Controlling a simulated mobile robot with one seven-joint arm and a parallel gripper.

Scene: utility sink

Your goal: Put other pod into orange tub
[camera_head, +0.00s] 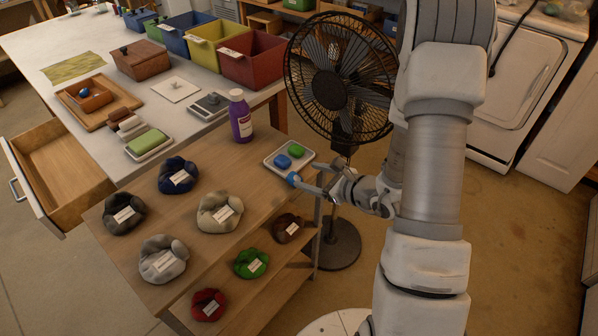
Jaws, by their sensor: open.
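Touching or apart is hard to tell. My arm hides part of the right side.
A purple bottle (240,116) stands behind the tray. Several labelled bags, such as a beige bag (221,221), cover the front table. A fan (335,88) stands behind my gripper. Blue, yellow and red bins (250,70) line the counter's back. A drawer (62,170) hangs open at left.

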